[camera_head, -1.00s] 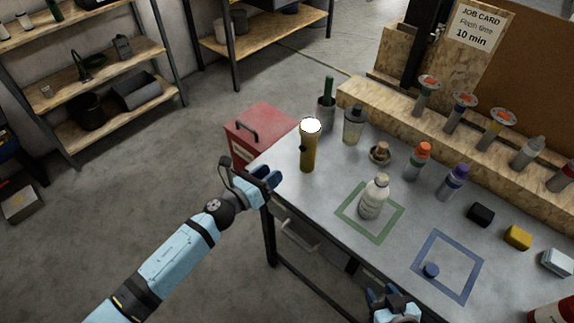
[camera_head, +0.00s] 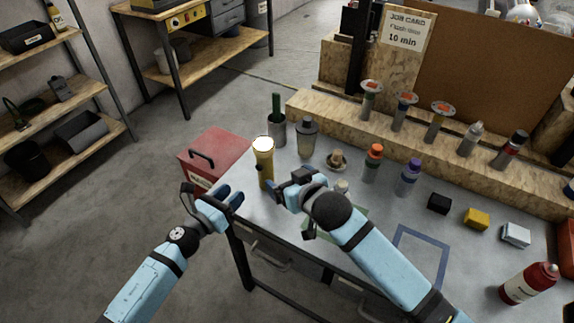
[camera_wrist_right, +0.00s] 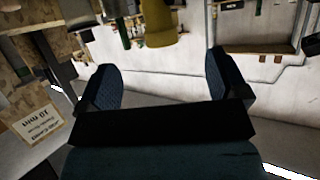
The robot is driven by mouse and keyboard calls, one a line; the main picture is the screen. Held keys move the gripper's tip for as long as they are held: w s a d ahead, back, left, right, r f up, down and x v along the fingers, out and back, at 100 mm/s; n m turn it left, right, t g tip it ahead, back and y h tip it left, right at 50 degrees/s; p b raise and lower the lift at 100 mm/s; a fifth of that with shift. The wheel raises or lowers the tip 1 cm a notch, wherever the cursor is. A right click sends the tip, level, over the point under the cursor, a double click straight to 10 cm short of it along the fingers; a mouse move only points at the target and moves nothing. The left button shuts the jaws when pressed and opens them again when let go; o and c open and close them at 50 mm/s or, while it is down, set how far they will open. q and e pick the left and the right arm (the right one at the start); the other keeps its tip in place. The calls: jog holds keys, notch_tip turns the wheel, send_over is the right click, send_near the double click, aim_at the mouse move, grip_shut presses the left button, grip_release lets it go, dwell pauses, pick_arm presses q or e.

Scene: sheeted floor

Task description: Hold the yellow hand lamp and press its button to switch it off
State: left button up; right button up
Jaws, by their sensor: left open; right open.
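The yellow hand lamp (camera_head: 266,172) stands upright on the bench near its left edge, its top glowing white. A small dark spot, perhaps its button, shows on its left side. My left gripper (camera_head: 233,196) is open and empty, to the left of the lamp and apart from it, by the bench edge. My right gripper (camera_head: 281,190) is open, close to the right of the lamp's lower body. In the right wrist view the lamp (camera_wrist_right: 158,24) is cut off at the top, ahead of the spread fingers of the right gripper (camera_wrist_right: 160,78); nothing is between them.
A white bottle (camera_head: 342,187) and the green square are mostly hidden by my right arm. Orange-capped (camera_head: 372,162) and purple-capped (camera_head: 409,178) bottles stand right. A red cabinet (camera_head: 218,152) is left of the bench.

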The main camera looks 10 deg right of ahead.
aim_at(264, 149)
jog(key=w+a, duration=0.2)
jog(key=w, duration=0.2)
jog(key=w+a+f, duration=0.1)
jog(key=w, duration=0.4)
jog(key=w+a+f, duration=0.1)
jog(key=w+a, duration=0.1)
jog(key=w, duration=0.2)
jog(key=shift+w+a+f, duration=0.2)
jog(key=shift+w+a, duration=0.1)
jog(key=shift+a, duration=0.05)
jog(key=c, duration=1.1)
pick_arm(q)
grip_shut()
dwell(0.6)
